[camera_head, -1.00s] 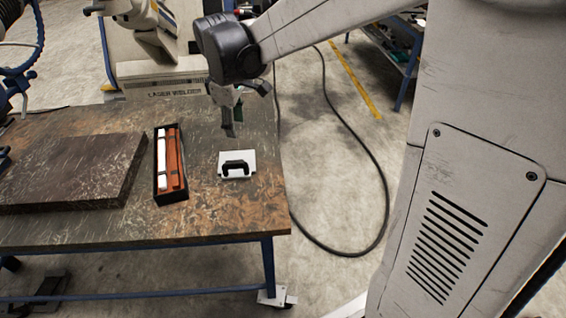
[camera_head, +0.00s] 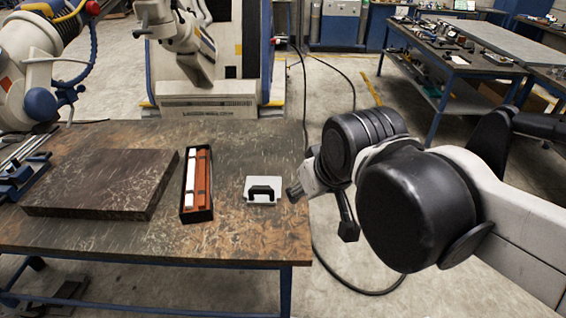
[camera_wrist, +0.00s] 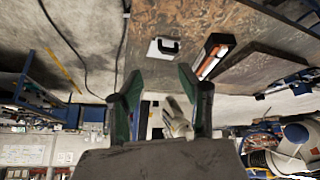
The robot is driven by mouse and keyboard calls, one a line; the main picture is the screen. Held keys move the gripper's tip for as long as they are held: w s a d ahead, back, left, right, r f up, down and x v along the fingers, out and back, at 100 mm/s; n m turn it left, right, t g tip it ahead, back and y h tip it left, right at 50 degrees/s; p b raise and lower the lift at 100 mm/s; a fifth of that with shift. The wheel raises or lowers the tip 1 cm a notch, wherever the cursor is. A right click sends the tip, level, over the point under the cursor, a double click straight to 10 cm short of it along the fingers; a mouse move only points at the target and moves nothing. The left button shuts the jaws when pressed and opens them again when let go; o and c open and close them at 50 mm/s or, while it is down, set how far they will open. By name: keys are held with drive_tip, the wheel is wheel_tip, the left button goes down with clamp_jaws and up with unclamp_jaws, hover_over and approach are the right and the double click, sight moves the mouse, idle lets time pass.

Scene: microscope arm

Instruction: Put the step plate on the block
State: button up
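The step plate, a light grey plate (camera_head: 262,198) with a black handle, lies flat on the table near its right edge. In the wrist view the plate (camera_wrist: 155,50) shows beyond my fingertips. The block (camera_head: 100,182), a thick dark brown slab, lies at the left of the table; part of it shows at the right of the wrist view (camera_wrist: 262,65). My gripper (camera_head: 320,212) is open and empty, to the right of the plate and apart from it. In the wrist view its two green-padded fingers (camera_wrist: 158,76) are spread wide.
An open black box (camera_head: 197,212) with a white and an orange-red bar stands between block and plate. Blue tools (camera_head: 22,175) lie at the table's left edge. A white machine (camera_head: 205,85) stands behind. The tabletop around the plate (camera_head: 235,235) is clear.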

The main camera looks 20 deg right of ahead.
drive_tip(key=shift+o, duration=0.3)
drive_tip(key=shift+s+f+m+t, duration=0.15)
drive_tip(key=shift+s+f+m, duration=0.1)
drive_tip(key=shift+s, duration=0.25)
drive_tip(key=shift+s+f+m+t, duration=0.15)
drive_tip(key=shift+s+f+m, duration=0.1)
drive_tip(key=shift+s, duration=0.25)
